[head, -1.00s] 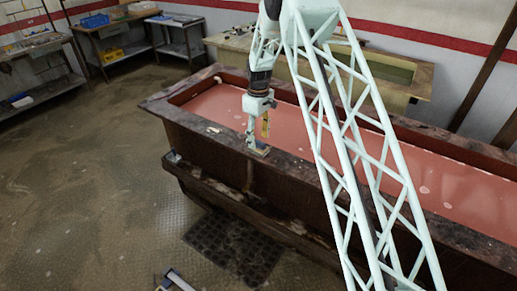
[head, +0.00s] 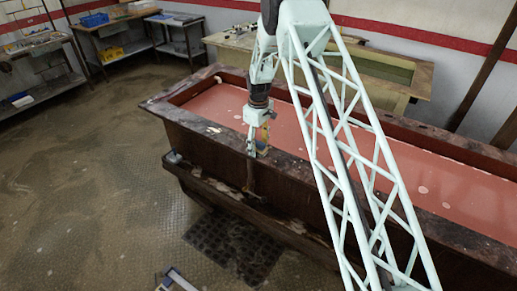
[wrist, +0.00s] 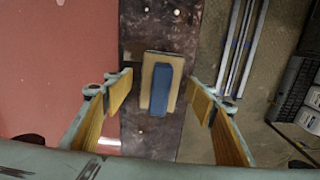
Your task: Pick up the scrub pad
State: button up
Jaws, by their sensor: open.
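The scrub pad (wrist: 149,68), a tan block with a blue grip on top, lies on the dark rim (wrist: 155,25) of a long tank in the wrist view. My gripper (wrist: 160,92) is open. Its yellow-lined fingers stand apart, one to the left and one to the right of the pad, with clear gaps on both sides. In the head view my gripper (head: 258,144) is over the near rim of the tank (head: 325,184). The pad is mostly hidden there by the fingers.
The tank has a flat reddish surface (head: 440,185) inside its raised rim. A ledge (head: 225,190) runs along its near side. A dark floor grate (head: 234,246) lies below. Benches with a blue bin (head: 95,20) stand at the back left. Floor at left is open.

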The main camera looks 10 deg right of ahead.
aim_at(259, 142)
jog(key=shift+c, duration=0.4)
jog(key=c, duration=0.9)
jog(key=shift+r, duration=0.15)
jog(key=shift+r+b, duration=0.4)
jog(key=shift+r, duration=1.1)
jog(key=shift+s+r, duration=0.1)
jog(key=shift+s, duration=0.1)
jog(key=s+d+b, duration=0.1)
jog(key=s, duration=0.4)
jog(key=s+d+r, duration=0.1)
jog(key=s, duration=0.4)
jog(key=s+d+b, duration=0.1)
jog(key=s, duration=0.4)
jog(key=shift+s+r+b, duration=0.2)
jog(key=shift+r+b, duration=0.05)
jog(key=shift+b, duration=0.05)
jog(key=shift+o, duration=0.5)
jog(key=shift+w, duration=0.1)
